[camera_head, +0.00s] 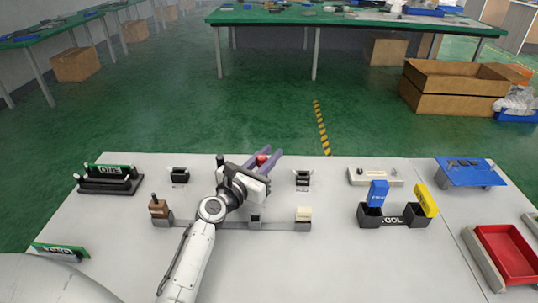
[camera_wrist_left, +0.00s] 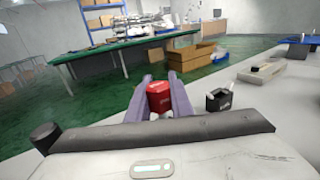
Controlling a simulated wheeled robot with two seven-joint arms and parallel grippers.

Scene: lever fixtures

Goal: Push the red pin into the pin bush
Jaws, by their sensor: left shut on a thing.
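My left gripper (camera_head: 268,157) has its purple fingers shut on the red pin (camera_head: 262,159), above the back part of the white table. In the left wrist view the red pin (camera_wrist_left: 159,96) sits between the two fingers (camera_wrist_left: 161,80); its lower part is mostly hidden. A small black block (camera_head: 303,178) with a light label stands on the table to the right of the gripper; it also shows in the left wrist view (camera_wrist_left: 219,99). A similar black block (camera_head: 179,175) stands to the left. I cannot tell which one is the pin bush. My right gripper is not in view.
A grey rail (camera_head: 285,224) with a brown block (camera_head: 159,208) and a cream block (camera_head: 303,213) runs below my left wrist. A tool holder (camera_head: 393,220), blue stand (camera_head: 468,171) and red tray (camera_head: 508,252) are at right.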

